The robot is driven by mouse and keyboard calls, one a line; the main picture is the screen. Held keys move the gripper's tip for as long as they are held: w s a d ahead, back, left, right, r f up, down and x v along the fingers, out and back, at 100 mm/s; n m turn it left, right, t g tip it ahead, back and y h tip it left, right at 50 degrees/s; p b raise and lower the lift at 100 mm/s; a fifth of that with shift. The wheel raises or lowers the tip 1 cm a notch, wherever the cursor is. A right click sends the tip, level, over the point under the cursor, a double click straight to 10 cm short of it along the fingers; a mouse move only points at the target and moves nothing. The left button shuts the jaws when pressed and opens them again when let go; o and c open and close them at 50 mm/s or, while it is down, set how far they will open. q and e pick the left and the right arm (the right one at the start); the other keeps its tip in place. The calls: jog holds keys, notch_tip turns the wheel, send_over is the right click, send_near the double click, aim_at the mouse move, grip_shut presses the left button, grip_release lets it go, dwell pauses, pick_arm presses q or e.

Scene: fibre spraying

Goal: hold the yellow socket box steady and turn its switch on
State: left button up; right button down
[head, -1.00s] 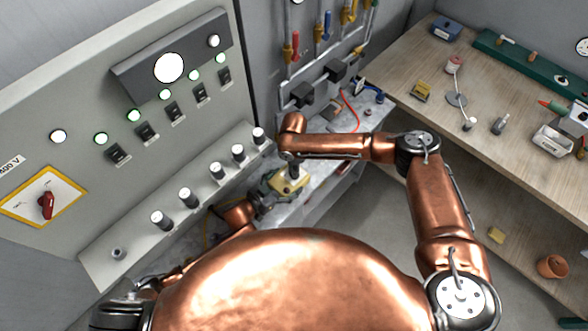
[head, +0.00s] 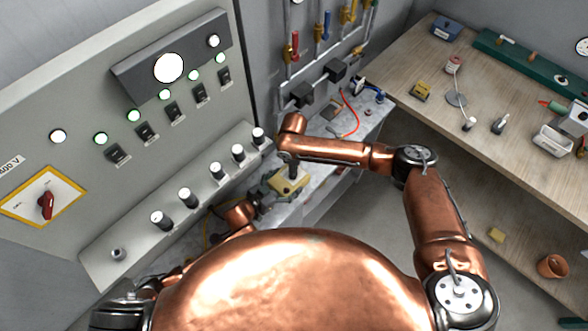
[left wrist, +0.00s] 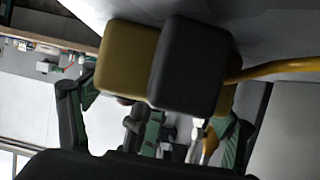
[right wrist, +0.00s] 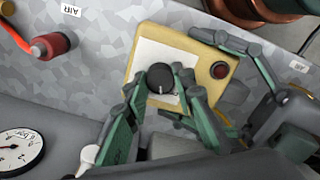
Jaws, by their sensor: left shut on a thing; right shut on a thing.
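The yellow socket box (head: 291,183) is above the grey bench in the head view. In the right wrist view its face (right wrist: 190,52) has a pale plate, a black round knob (right wrist: 161,78) with a white mark, and a dark red button or lamp (right wrist: 220,70). My right gripper (right wrist: 160,82) is shut on the knob, one green finger on each side. My left gripper (head: 268,190) is shut on the box, its fingers along opposite edges. The left wrist view shows the box (left wrist: 120,60) close up, with a black block (left wrist: 185,64) and a yellow cable (left wrist: 275,70).
A grey control panel (head: 95,60) with knobs and lamps stands at the left. A wooden table (head: 470,85) with small parts is at the right. A red air fitting (right wrist: 52,45) and a gauge (right wrist: 20,145) are near the box.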

jog(key=m, duration=0.3)
jog(key=shift+a+m, duration=0.1)
jog(key=shift+m, duration=2)
jog(key=c, duration=1.6)
grip_release()
jog(key=shift+r, duration=0.1)
notch_tip(320, 180, up, 12)
jog(key=shift+f, duration=0.1)
